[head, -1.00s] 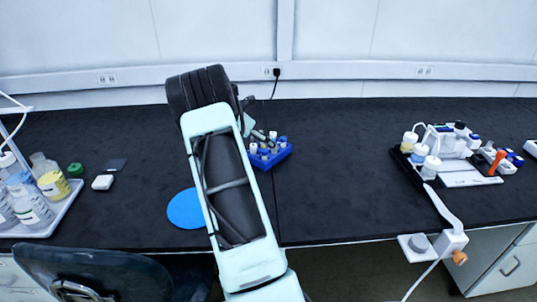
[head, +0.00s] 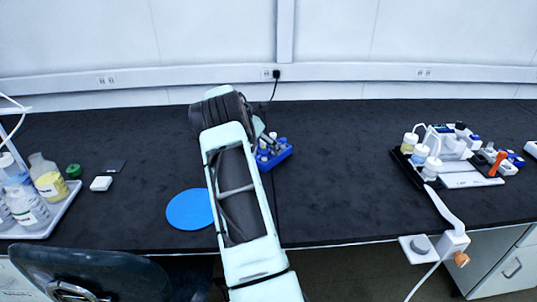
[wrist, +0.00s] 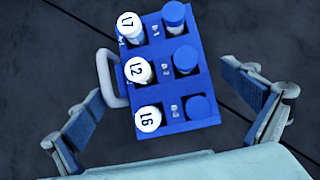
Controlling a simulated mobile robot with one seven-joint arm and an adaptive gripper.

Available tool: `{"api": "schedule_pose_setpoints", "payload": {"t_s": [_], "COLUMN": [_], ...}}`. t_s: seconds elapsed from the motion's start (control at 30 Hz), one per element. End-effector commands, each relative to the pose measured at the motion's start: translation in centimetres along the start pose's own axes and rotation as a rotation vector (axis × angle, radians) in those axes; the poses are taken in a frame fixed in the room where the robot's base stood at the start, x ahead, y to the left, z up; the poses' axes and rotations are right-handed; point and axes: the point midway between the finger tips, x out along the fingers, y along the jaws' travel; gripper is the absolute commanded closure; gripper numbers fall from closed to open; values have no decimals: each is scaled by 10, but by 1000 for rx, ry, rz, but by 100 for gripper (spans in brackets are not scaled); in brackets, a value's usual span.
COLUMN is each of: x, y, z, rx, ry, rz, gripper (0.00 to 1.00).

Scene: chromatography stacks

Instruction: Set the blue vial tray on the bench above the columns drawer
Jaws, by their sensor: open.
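The blue vial tray (head: 280,156) stands on the black bench near the middle, partly hidden behind my arm. In the wrist view the tray (wrist: 163,88) holds several vials, some with white lettered caps and some with blue caps. A pale loop handle (wrist: 108,78) sticks out of its left side. My gripper (wrist: 167,95) is open, with one finger left of the tray and the other right of it, both apart from it. I cannot read which drawer is the columns drawer; one drawer front with a handle (head: 512,267) shows at the lower right.
A blue disc (head: 190,209) lies on the bench left of my arm. A tray of bottles (head: 62,212) stands at the far left, with a chair (head: 110,268) in front. A black rack with bottles and instruments (head: 455,160) stands at the right. Bench between is clear.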

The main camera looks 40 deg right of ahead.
Motion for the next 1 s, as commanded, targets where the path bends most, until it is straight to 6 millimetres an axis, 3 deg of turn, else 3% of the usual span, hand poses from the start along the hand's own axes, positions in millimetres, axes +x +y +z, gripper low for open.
{"api": "schedule_pose_setpoints", "payload": {"t_s": [0.2, 0.47, 0.9, 1.0], "x": [24, 26, 25, 25], "y": [0, 0, 0, 0], "z": [1, 0, 2, 2], "rx": [1, 1, 1, 1], "ry": [-1, 0, -3, -3], "rz": [-1, 0, 1, 1], "gripper": [0, 0, 47, 51]}}
